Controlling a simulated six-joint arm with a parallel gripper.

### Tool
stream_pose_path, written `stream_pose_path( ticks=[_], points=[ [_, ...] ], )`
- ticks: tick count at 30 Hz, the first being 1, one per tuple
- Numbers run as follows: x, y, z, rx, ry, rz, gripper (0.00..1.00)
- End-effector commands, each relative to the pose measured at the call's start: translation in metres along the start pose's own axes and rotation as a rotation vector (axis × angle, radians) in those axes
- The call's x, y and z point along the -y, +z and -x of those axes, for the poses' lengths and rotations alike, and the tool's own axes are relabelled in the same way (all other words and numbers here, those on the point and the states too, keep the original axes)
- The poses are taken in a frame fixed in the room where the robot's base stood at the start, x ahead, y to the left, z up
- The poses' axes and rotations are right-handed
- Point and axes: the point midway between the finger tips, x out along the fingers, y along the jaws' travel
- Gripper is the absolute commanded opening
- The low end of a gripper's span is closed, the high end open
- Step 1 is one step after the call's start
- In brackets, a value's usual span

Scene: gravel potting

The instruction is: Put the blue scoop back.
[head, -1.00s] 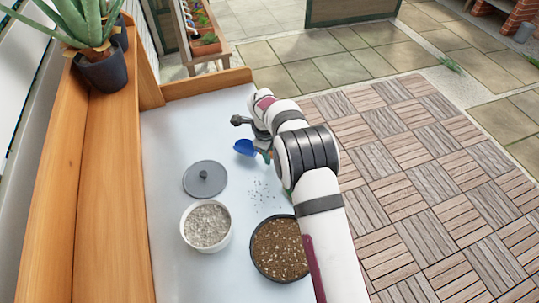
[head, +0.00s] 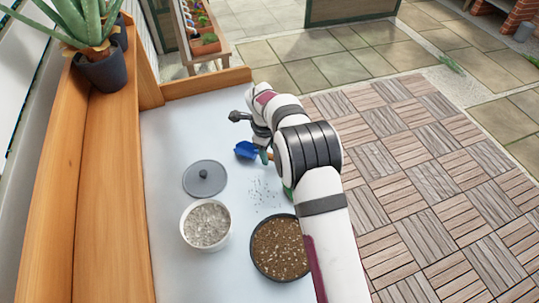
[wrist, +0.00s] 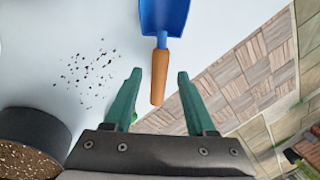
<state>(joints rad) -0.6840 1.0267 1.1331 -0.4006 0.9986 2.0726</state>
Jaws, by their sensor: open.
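The blue scoop (wrist: 165,16) shows at the top of the wrist view, with its orange-brown handle pointing down toward my gripper. My gripper (wrist: 157,75) is open, and the end of the handle lies between its two green fingers in that picture. No finger visibly touches the handle. In the head view the scoop (head: 247,150) is on the white tabletop, left of my arm. My arm hides most of the gripper there, and the handle is mostly covered.
A pot of dark soil (head: 254,262), a white tub of grey gravel (head: 184,232) and a grey lid with a knob (head: 205,189) are on the table (head: 170,140). A wooden wall (head: 90,190) borders the left.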

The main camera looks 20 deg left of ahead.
Motion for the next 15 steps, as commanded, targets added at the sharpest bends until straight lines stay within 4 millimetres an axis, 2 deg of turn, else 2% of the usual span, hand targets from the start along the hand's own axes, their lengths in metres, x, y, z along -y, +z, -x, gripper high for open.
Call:
stream_pose_path(
  ticks=[3,7,10,15],
  points=[
    [0.001,0.001,0.037,0.003,-0.004,0.0,0.56],
    [0.0,0.001,0.069,0.003,-0.003,0.001,0.56],
    [0.0,0.001,0.085,0.001,-0.002,0.001,0.56],
    [0.0,0.0,0.094,0.0,0.0,0.001,0.56]
  ],
)
